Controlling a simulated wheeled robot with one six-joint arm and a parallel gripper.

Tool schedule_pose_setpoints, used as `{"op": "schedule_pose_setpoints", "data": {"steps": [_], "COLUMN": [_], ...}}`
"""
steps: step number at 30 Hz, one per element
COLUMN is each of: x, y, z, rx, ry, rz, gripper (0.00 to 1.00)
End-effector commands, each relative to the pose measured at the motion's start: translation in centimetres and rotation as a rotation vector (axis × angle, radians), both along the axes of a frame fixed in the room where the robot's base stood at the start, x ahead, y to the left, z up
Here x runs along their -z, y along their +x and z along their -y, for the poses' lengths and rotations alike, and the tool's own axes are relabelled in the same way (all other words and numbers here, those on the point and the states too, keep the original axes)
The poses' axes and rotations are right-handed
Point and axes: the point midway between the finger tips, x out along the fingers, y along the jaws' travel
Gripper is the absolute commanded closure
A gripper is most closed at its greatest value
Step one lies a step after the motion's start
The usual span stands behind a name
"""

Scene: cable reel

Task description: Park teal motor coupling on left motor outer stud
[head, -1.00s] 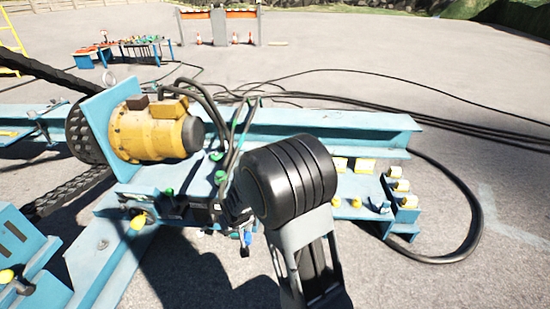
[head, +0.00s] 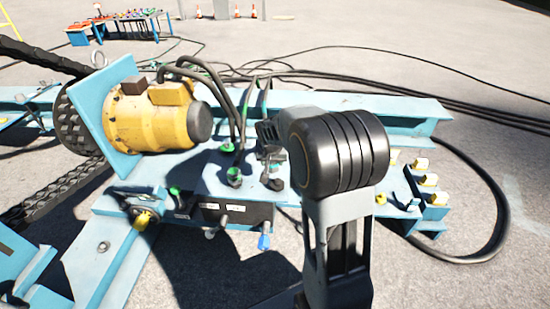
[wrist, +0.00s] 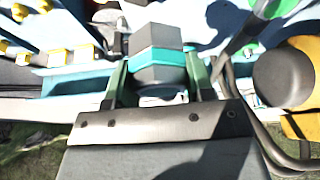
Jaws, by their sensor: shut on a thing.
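In the wrist view my gripper (wrist: 155,88) is shut on the teal motor coupling (wrist: 157,56), a grey block with a teal band, held between the two fingers. In the head view the gripper (head: 272,160) is small and partly hidden behind my own arm, above the blue deck; the coupling cannot be made out clearly there. The yellow motor (head: 150,125) with a dark round end cap stands left of the gripper. It also shows at the right of the wrist view (wrist: 303,126). I cannot tell which fitting on the deck is the outer stud.
Hoses with green-ended plugs (head: 233,176) rise from the deck beside the motor. A dark panel with levers (head: 232,214) faces front. Yellow-capped fittings (head: 429,180) sit on a blue rack at right. A black cable (head: 485,200) loops on the ground, otherwise open at right.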

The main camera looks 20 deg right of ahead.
Motion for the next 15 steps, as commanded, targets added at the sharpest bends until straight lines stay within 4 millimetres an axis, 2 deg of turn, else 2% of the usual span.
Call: {"op": "schedule_pose_setpoints", "data": {"steps": [1,4,8,15], "x": [-0.4,-0.9,-0.6,1.3], "y": [0.1,0.2,0.2,0.2], "z": [1.0,1.8,2.0,1.8], "rx": [0.035,0.07,0.077,0.073], "ry": [-0.002,-0.005,-0.006,-0.006], "rz": [0.005,0.005,0.003,0.004], "gripper": [0.8,0.8,0.8,0.8]}}
